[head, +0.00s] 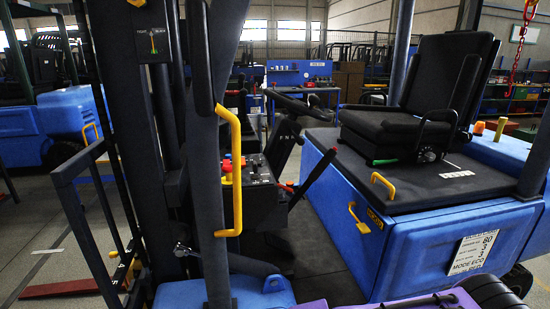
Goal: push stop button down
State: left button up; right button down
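A red button (227,166), which looks like the stop button, sits on the dark control panel (262,194) of a blue forklift, left of the steering wheel. A yellow part shows just below it. The dark post (212,200) and its yellow grab handle (236,145) stand in front and partly hide the button and panel. I cannot tell whether the button is up or pressed. Neither of my grippers is in view. Purple and black parts at the bottom edge may be mine.
The forklift has a black seat (438,85), a steering wheel (305,105) and a blue body (415,240) to the right. Dark mast bars (80,215) stand at the left. More forklifts and shelves are behind. Some grey floor (45,240) is clear at lower left.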

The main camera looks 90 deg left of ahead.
aim_at(228, 170)
jog(key=k, duration=0.35)
jog(key=u, duration=0.9)
